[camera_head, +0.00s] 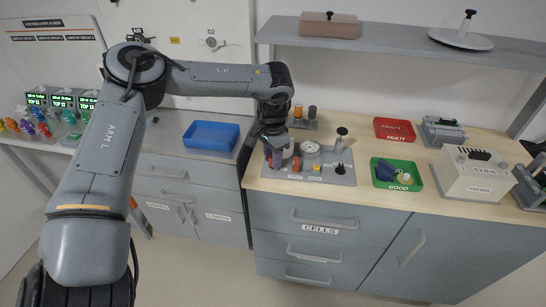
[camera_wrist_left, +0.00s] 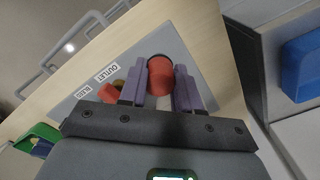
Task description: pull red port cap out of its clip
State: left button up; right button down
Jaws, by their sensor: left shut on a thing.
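My left gripper (camera_head: 275,155) is over the left end of a grey panel (camera_head: 325,176) on the wooden bench. In the left wrist view its two purple-grey fingers (camera_wrist_left: 160,88) are shut on the red port cap (camera_wrist_left: 159,78), a red cylinder with a dark end. The cap's clip is hidden, so I cannot tell whether the cap still sits in it. A second red-orange part (camera_wrist_left: 108,93) is on the panel near the OUTLET label (camera_wrist_left: 107,72); it also shows in the head view (camera_head: 297,163). My right gripper is not in view.
The panel also carries a white dial (camera_head: 310,147) and a black knob (camera_head: 340,169). A green GOOD tray (camera_head: 412,184) and a red FAULTY tray (camera_head: 394,130) are to the right, before a white boxed device (camera_head: 474,179). A blue tray (camera_head: 211,135) is at left. A shelf (camera_head: 400,42) overhangs the bench.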

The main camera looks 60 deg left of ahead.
pick_arm(q)
jog(key=shift+r, duration=0.25)
jog(key=shift+c, duration=0.2)
jog(key=shift+r+p, duration=0.55)
jog(key=shift+r, duration=0.75)
